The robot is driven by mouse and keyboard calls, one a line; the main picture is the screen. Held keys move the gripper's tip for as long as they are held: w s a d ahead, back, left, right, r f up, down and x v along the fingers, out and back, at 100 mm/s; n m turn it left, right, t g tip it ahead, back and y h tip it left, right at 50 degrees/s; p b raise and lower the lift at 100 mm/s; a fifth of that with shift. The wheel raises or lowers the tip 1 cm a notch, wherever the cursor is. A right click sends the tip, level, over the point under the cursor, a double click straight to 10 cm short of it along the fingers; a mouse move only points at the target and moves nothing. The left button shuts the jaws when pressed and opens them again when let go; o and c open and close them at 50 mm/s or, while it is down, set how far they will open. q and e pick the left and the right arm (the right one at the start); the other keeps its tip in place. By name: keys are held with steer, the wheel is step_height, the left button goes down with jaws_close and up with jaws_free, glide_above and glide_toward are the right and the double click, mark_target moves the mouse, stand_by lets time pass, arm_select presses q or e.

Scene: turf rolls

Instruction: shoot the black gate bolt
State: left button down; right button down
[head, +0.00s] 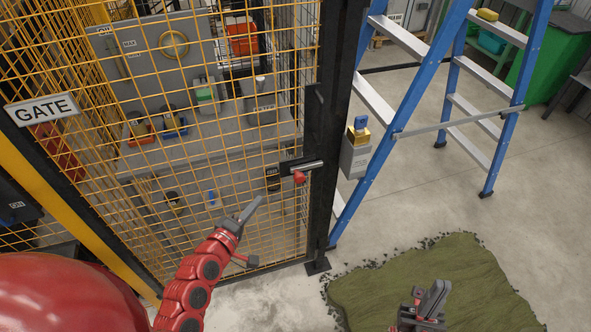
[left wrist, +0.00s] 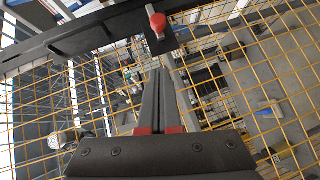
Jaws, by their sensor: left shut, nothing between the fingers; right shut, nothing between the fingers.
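The gate bolt (head: 302,166) is a black plate with a metal rod and a red knob (head: 299,177), set at the right edge of the yellow mesh gate (head: 215,120) beside the dark post. I cannot tell whether the rod sits inside a catch. My left gripper (head: 257,201) is shut and empty, in front of the mesh, below and left of the knob and apart from it. In the left wrist view the shut fingers (left wrist: 160,75) point up toward the red knob (left wrist: 157,22) near the top. My right gripper (head: 436,293) is shut and empty, low over the turf.
The dark gate post (head: 332,130) stands right of the bolt, with a grey box (head: 355,155) on its right side. A blue stepladder (head: 365,165) stands behind. A turf piece (head: 430,270) lies on the floor. A GATE sign (head: 42,108) hangs left.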

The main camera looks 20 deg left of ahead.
arm_select(q)
steer(key=shift+s+d, duration=0.1)
stand_by(0.3)
steer(key=p, duration=0.3)
glide_toward(295, 173)
steer(key=w+a, duration=0.2)
steer(key=shift+w+d+f+p, duration=0.15)
steer(key=shift+w+d+p, duration=0.45)
steer(key=shift+w+d, duration=0.1)
steer(key=shift+w+d+f+p, duration=0.2)
steer(key=shift+w+d+p, duration=0.35)
steer(key=shift+d, duration=0.1)
